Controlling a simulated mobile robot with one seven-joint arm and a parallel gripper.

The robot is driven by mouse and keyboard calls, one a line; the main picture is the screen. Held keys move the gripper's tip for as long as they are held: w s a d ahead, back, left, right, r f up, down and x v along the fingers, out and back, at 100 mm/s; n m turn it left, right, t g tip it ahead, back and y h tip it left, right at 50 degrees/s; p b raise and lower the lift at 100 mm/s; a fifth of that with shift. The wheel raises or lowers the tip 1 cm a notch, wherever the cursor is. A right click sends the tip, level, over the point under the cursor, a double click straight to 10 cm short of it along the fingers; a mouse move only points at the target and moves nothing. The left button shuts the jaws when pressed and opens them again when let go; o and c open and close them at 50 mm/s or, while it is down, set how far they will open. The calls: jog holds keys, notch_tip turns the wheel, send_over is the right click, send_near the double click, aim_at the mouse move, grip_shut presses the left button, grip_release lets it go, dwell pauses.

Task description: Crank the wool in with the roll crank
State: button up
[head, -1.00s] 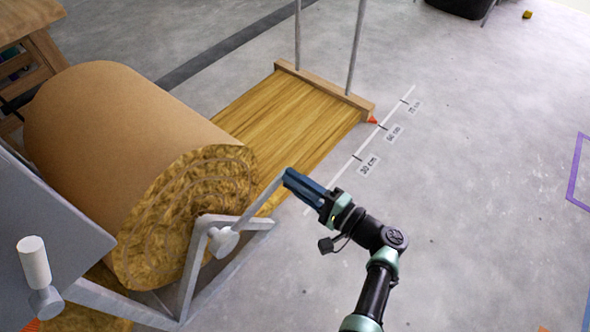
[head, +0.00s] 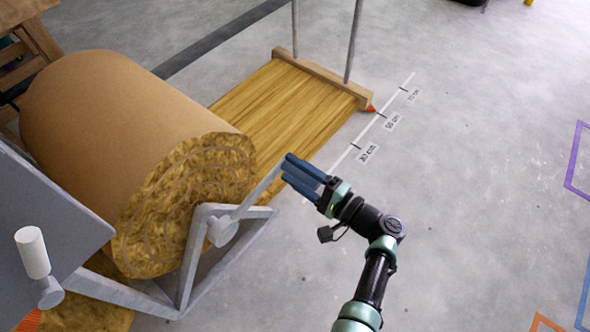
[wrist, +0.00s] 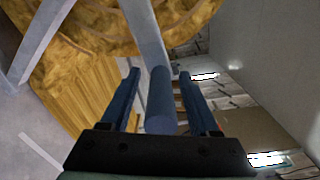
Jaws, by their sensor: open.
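The wool roll (head: 110,130), wrapped in brown paper, lies on a grey metal stand (head: 190,265). A strip of yellow wool (head: 275,108) runs from it along the floor to a wooden bar (head: 325,78), whose red pointer (head: 370,108) is near the 50 cm mark. The roll crank (head: 245,205) slants up and right from its hub. My gripper (head: 288,168) is at the crank's outer end. In the wrist view, the crank's handle (wrist: 160,100) stands between my two blue fingers, which are open with gaps on both sides.
A floor scale (head: 360,142) runs beside the wool. A grey panel with a second, white-handled crank (head: 33,252) is at the lower left. Two upright rods (head: 352,40) rise from the bar. A wooden bench (head: 35,45) stands behind the roll.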

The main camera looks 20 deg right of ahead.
jog(key=p+v, duration=0.3)
jog(key=v, duration=1)
